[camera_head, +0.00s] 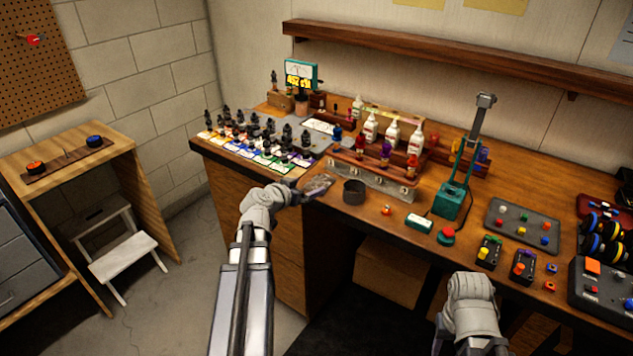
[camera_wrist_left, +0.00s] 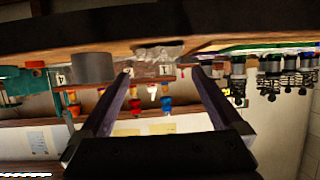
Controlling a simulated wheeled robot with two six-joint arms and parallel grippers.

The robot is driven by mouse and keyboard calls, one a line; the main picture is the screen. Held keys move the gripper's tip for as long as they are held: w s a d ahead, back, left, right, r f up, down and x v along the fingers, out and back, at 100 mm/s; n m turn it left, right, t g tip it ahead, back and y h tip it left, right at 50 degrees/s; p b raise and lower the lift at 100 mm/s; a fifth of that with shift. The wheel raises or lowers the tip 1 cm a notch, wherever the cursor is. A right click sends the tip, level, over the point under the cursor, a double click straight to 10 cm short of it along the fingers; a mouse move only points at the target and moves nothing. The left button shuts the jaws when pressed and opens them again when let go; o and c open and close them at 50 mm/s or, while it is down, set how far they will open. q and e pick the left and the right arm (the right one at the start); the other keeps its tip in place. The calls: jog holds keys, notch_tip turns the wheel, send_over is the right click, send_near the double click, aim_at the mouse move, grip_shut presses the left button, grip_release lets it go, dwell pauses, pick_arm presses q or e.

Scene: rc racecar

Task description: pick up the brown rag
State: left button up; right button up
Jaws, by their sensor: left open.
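The brown rag (camera_head: 318,184) looks like a small crumpled grey-brown piece lying on the workbench near its front edge, left of a dark round cup (camera_head: 354,191). My left gripper (camera_head: 299,194) is at the bench's front edge, just left of the rag. In the left wrist view, which is upside down, my left gripper (camera_wrist_left: 162,70) is open with nothing between its fingers, and the crumpled rag (camera_wrist_left: 158,54) shows beyond the gap between the fingertips. My right arm is at the lower right; its gripper's jaws are not clearly visible.
Several dark bottles on coloured cards (camera_head: 262,160) stand to the left. A green press (camera_head: 448,199) and a white-and-green box (camera_head: 419,222) are to the right. The front edge beside the rag is clear.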

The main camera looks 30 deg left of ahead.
aim_at(319, 181)
pick_arm(q)
jog(key=shift+b+x, duration=1.5)
jog(key=shift+x, duration=2.45)
jog(key=shift+r, duration=0.15)
jog(key=shift+c, duration=0.4)
jog(key=c, duration=1.1)
jog(key=shift+c, duration=0.2)
jog(key=shift+r, duration=0.1)
notch_tip(319, 181, up, 10)
jog(key=p, duration=1)
